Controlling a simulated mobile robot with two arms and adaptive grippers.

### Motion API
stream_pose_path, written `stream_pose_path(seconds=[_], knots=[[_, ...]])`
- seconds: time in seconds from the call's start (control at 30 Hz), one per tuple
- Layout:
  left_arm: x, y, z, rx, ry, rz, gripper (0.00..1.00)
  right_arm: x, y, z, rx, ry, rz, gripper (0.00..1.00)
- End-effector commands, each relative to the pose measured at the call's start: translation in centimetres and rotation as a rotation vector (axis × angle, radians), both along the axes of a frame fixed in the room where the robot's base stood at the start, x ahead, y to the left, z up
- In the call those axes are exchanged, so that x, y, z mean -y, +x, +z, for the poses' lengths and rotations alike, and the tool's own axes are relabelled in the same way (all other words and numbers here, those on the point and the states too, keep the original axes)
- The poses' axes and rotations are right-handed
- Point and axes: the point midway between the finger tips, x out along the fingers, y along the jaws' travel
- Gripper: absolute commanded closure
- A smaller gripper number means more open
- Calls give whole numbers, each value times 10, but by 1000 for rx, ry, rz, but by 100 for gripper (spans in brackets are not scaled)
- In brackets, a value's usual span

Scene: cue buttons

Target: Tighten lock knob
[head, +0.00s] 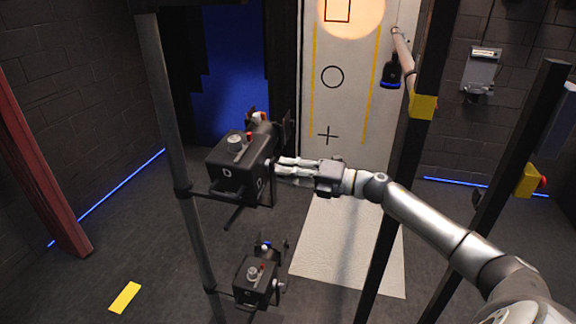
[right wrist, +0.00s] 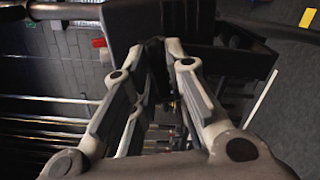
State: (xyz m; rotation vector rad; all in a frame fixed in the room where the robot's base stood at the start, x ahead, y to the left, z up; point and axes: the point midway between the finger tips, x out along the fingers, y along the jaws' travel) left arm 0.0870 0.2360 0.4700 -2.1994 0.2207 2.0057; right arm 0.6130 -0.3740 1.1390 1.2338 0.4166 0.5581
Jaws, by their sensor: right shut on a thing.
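A black box-shaped lamp unit (head: 236,167) hangs on the dark upright pole at the left centre of the head view. It has a grey knob and a small red button on top, and white marks on its front. My right gripper (head: 281,167) reaches in from the right, its fingertips against the unit's right side. In the right wrist view the gripper's fingers (right wrist: 160,48) close together at a dark body (right wrist: 135,20). They are shut on the lock knob, which is mostly hidden between them. My left gripper is not in view.
A second, similar black unit (head: 256,282) hangs lower on the same pole (head: 168,100). A dark post (head: 400,200) with a yellow block (head: 423,106) stands close by my right arm. A pale mat (head: 345,245) lies on the floor, and a yellow strip (head: 125,297) lies at the left.

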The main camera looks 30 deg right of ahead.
Motion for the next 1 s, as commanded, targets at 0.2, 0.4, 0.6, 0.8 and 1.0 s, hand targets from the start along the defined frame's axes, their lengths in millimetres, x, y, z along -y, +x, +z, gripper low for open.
stream_pose_path(seconds=[0.2, 0.4, 0.6, 0.8, 1.0], knots=[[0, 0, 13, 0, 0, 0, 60, 1, 0, 3, -93, 122, -3, 100], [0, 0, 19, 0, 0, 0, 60, 1, 0, 2, -149, 196, -4, 100], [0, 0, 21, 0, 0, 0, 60, 1, 0, 2, -177, 232, -3, 100], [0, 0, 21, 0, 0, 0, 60, 1, 0, 1, -185, 244, -3, 100], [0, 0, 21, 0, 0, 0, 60, 1, 0, 1, -184, 243, -3, 100]])
